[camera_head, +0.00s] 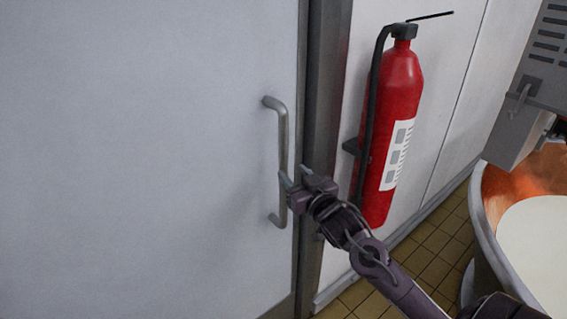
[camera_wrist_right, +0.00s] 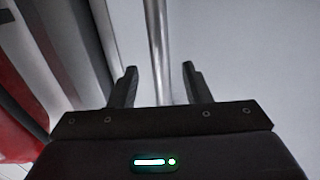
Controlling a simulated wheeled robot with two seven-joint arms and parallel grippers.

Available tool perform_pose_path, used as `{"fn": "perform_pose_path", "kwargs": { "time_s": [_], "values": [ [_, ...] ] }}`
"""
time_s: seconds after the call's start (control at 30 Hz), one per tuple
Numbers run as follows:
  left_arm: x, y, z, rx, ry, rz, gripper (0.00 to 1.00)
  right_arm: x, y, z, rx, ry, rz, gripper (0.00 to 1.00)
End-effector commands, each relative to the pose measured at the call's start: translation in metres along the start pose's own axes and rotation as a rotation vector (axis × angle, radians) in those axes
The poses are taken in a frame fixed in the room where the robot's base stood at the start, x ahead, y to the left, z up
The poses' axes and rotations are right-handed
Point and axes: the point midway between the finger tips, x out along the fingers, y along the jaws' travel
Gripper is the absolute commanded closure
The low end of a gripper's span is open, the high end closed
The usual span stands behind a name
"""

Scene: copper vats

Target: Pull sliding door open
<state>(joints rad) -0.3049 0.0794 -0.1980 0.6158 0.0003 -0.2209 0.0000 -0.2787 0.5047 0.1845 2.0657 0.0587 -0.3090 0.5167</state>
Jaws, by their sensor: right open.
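The sliding door (camera_head: 150,150) is a plain white panel filling the left of the head view. Its grey bow handle (camera_head: 283,135) stands upright near the door's right edge. My right gripper (camera_head: 286,184) is at the lower part of the handle. In the right wrist view, the open fingers (camera_wrist_right: 160,88) have the handle bar (camera_wrist_right: 157,50) between them, with a gap visible on each side. The door's right edge meets a dark grey frame post (camera_head: 325,90). My left gripper is not in view.
A red fire extinguisher (camera_head: 397,95) hangs on the white wall just right of the frame, close to my right arm. A copper vat (camera_head: 488,215) with pale contents stands at the right edge. Brown floor tiles (camera_head: 425,255) show between wall and vat.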

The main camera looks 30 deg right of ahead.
Motion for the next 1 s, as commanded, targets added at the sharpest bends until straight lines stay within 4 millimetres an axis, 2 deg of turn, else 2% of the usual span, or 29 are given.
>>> {"fn": "perform_pose_path", "kwargs": {
  "time_s": [0.17,0.4,0.57,0.77,0.83,1.0],
  "values": [
    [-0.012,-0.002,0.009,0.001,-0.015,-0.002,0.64,0.03,0.001,-0.004,0.0,0.001,0.001,0.56],
    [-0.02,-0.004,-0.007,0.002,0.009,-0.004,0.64,0.059,0.0,-0.001,-0.001,0.0,0.001,0.56],
    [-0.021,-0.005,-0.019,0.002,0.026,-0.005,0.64,0.065,0.001,0.0,-0.002,-0.001,0.002,0.56],
    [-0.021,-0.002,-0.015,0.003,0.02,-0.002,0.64,0.065,0.0,0.001,-0.002,-0.002,0.001,0.56],
    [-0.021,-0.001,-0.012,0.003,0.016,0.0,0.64,0.065,0.0,0.001,-0.002,-0.002,0.001,0.62],
    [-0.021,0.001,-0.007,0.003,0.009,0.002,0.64,0.065,0.0,0.001,-0.002,-0.002,0.001,0.84]
  ]
}}
